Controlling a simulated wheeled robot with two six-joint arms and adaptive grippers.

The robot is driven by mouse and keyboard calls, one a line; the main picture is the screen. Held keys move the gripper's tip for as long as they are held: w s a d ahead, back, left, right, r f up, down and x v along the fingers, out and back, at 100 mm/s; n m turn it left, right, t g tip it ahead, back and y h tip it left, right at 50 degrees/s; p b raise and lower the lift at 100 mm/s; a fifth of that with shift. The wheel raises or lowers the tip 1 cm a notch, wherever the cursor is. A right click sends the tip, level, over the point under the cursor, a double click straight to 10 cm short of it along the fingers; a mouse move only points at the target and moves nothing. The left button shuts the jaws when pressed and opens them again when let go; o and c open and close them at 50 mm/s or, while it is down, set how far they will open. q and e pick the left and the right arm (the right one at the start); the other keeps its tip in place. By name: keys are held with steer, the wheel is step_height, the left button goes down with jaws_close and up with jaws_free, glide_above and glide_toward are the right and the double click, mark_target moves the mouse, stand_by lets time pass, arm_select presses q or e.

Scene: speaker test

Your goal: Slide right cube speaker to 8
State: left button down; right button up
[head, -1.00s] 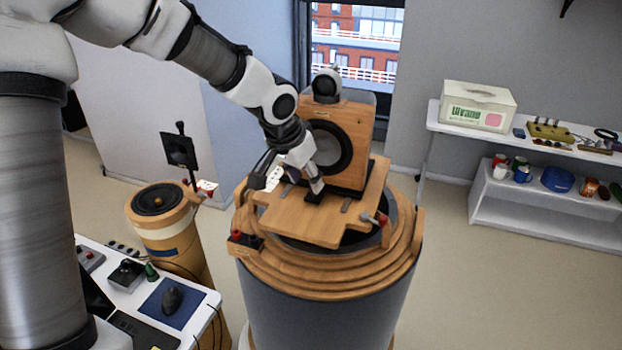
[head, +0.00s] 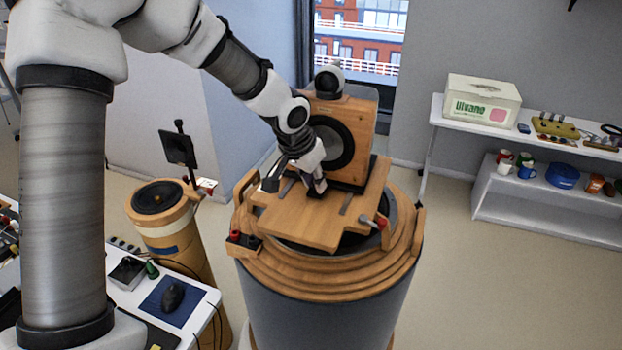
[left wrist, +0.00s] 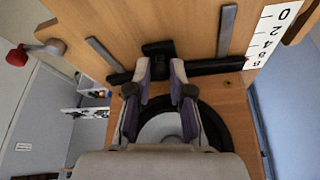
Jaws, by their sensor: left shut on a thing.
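The cube speaker (head: 366,140), a wooden box with a dark round cone and a ball-shaped top unit (head: 328,82), stands on a wooden board (head: 300,225). It also shows from above in the left wrist view (left wrist: 235,110). My left gripper (head: 317,187) is shut on the black handle at the front of the speaker's dark base. In the left wrist view, its two fingers (left wrist: 160,72) flank this handle (left wrist: 158,48). A white scale (left wrist: 275,32) beside the base carries 0, 2, 4 and higher marks. A small red mark shows near its higher end.
The board has two grey strips and lies on a large round drum (head: 325,305). Red-tipped knobs (head: 380,222) sit at its edges. A smaller wooden speaker (head: 160,200) stands left, behind a desk with a mouse mat (head: 168,305). A shelf (head: 530,205) stands right.

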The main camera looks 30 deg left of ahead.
mark_target(331, 134)
arm_select(q)
steer(key=shift+w+a+f, duration=0.1)
steer(key=shift+w+a, duration=0.05)
steer(key=shift+w, duration=0.5)
steer(key=shift+w+a, duration=0.1)
steer(key=shift+w, duration=0.5)
steer(key=shift+s, duration=0.1)
arm_select(e)
steer(key=shift+w+r, duration=0.25)
steer(key=shift+w, duration=0.3)
arm_select(q)
steer(key=c, duration=1.2)
jaws_free()
steer(key=shift+c, duration=0.2)
steer(key=shift+o, duration=1)
steer(key=shift+w, duration=0.3)
steer(key=v, duration=1.1)
steer(key=shift+s+r, duration=0.15)
steer(key=shift+r, duration=0.25)
arm_select(e)
steer(key=shift+w+a, duration=0.1)
steer(key=shift+w, duration=0.05)
